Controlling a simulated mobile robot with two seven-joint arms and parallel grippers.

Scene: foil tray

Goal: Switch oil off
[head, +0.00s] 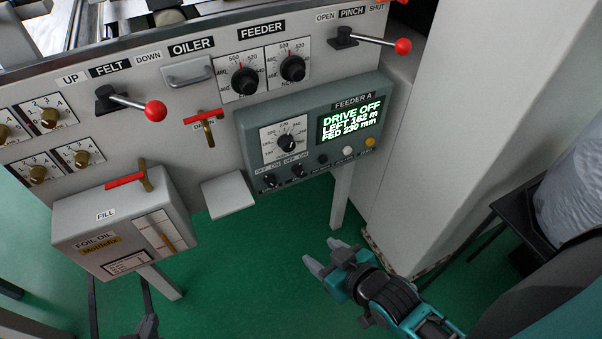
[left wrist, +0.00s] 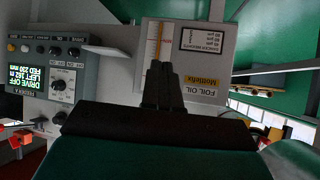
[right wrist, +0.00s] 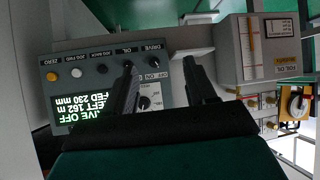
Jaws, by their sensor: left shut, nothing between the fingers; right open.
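The grey FEEDER A panel (head: 245,125) has a row of small controls along its lower edge. The oil switch (head: 298,171) is a black knob under OFF/ON marks, just right of the similar drive switch (head: 270,181). Which way each knob points is too small to tell. My right gripper (head: 324,256) is open and empty, below the panel. In the right wrist view its fingers (right wrist: 163,75) point at the panel, and one finger overlaps the oil switch area. My left gripper (head: 147,326) is low near the picture's bottom edge. In the left wrist view its fingers (left wrist: 160,80) are shut and empty.
The display (head: 349,120) reads DRIVE OFF, LEFT 162 m, FED 230 mm. The foil oil box (head: 75,215) juts out at lower left, with a small grey ledge (head: 228,196) beside it. Red-knobbed levers (head: 155,110) stick out above. Green floor below is open.

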